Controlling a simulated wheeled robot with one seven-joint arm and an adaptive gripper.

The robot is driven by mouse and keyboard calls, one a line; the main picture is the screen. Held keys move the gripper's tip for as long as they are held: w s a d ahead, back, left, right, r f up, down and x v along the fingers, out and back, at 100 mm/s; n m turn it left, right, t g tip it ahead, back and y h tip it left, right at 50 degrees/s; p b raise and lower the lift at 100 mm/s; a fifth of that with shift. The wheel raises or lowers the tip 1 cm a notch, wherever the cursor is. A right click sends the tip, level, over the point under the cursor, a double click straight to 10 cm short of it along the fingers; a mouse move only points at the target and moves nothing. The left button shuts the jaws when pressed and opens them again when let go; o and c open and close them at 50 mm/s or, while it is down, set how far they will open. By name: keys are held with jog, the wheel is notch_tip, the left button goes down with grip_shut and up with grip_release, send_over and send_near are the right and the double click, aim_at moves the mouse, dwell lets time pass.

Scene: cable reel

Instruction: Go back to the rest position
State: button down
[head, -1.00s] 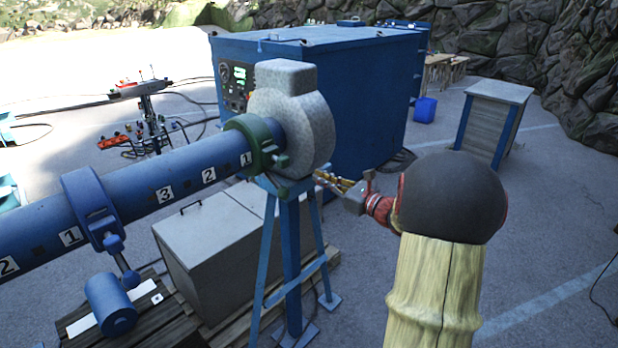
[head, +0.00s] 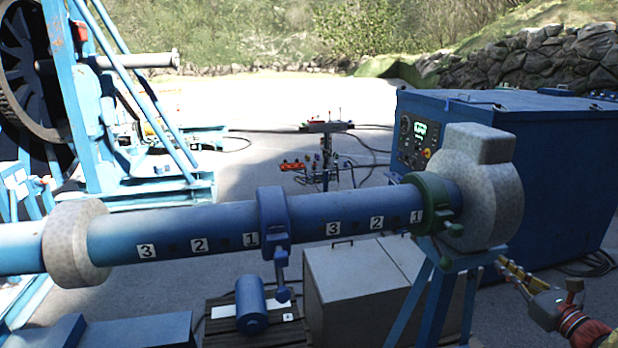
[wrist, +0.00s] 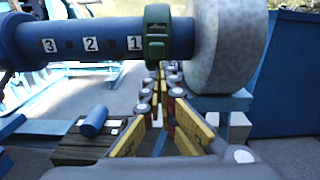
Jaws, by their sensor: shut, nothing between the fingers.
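My gripper (head: 503,264) shows at the lower right of the head view, with its yellow and metal fingers pointing left, just right of the blue stand's top. In the wrist view the fingers (wrist: 161,68) converge at the middle, shut with nothing between them. The blue shaft (head: 330,218) with numbered labels runs across the head view, ending in a speckled grey end piece (head: 490,195) above and left of my gripper. A green collar (head: 433,200) sits around the shaft beside it. In the wrist view the collar (wrist: 157,35) is just beyond the fingertips. I see no contact.
A blue control cabinet (head: 560,160) stands behind the end piece. A blue stand (head: 432,305) supports the shaft end. Grey boxes (head: 350,285) and a blue cylinder (head: 250,303) lie below the shaft. A large reel frame (head: 100,130) stands at the left. Open ground lies behind.

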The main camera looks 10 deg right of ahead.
jog(key=s+a+f+n+g+h+b, duration=0.1)
jog(key=s+a+f+n+g+b, duration=0.65)
jog(key=s+a+f+n, duration=0.5)
jog(key=s+a+f+n+g+b, duration=0.8)
jog(key=a+f+n, duration=0.5)
jog(key=a+n, duration=0.4)
jog(key=s+a+f+n+t+b, duration=0.1)
jog(key=s+a+n+t+b, duration=0.2)
jog(key=a+n+b, duration=0.2)
jog(key=a+b, duration=0.2)
jog(key=a, duration=0.2)
jog(key=shift+h, duration=0.3)
jog(key=c, duration=2.6)
grip_release()
